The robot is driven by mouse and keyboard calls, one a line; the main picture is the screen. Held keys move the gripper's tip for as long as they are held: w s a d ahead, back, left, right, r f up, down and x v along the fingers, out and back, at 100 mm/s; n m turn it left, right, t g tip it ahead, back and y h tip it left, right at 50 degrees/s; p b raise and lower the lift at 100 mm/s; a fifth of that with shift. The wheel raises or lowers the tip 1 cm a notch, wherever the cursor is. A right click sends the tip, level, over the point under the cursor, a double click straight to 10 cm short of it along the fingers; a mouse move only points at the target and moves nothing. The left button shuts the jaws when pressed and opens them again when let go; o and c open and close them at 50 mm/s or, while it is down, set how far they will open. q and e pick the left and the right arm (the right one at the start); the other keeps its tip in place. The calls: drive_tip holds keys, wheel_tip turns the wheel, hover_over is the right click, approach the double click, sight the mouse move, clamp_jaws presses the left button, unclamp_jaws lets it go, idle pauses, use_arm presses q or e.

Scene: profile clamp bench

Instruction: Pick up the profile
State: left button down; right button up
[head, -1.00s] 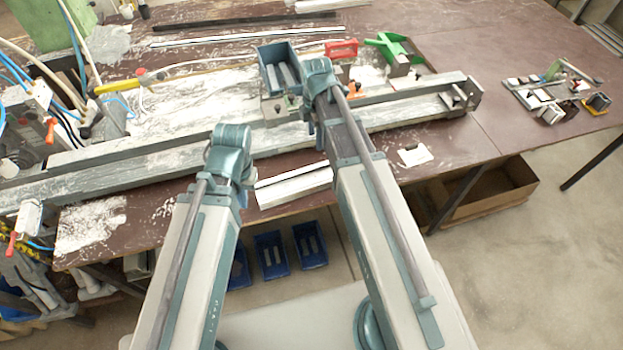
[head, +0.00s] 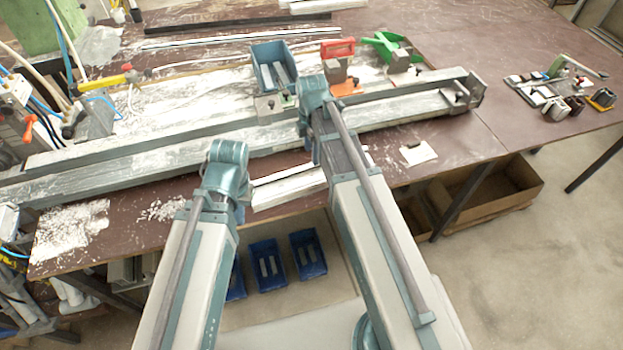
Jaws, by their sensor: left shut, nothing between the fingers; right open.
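A pale, short profile (head: 290,188) lies on the front strip of the brown table, partly hidden behind my arms. Other long profiles lie at the back, a dark one (head: 235,23) and a light one (head: 240,39). My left gripper (head: 241,189) is at the left end of the pale profile, mostly hidden behind its wrist; it is shut and empty. My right gripper (head: 303,118) is above the long clamp bench (head: 150,150), mostly hidden by its own wrist; it is open. I cannot tell whether either gripper touches anything.
A blue-grey bin (head: 265,72), a red-handled clamp (head: 338,60) and a green part (head: 398,50) stand behind the bench. Small parts (head: 560,92) lie at the right. Blue bins (head: 265,262) are below the table. The table right of the bench is mostly clear.

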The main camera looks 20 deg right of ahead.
sight(309, 165)
drive_tip(key=shift+a+f+b, duration=0.2)
drive_tip(key=shift+f+b, duration=1.05)
drive_tip(key=shift+f, duration=0.1)
drive_tip(key=shift+a+f+b, duration=0.2)
drive_tip(key=shift+f+b, duration=1.05)
drive_tip(key=shift+f, duration=0.05)
drive_tip(key=shift+r, duration=0.1)
clamp_jaws()
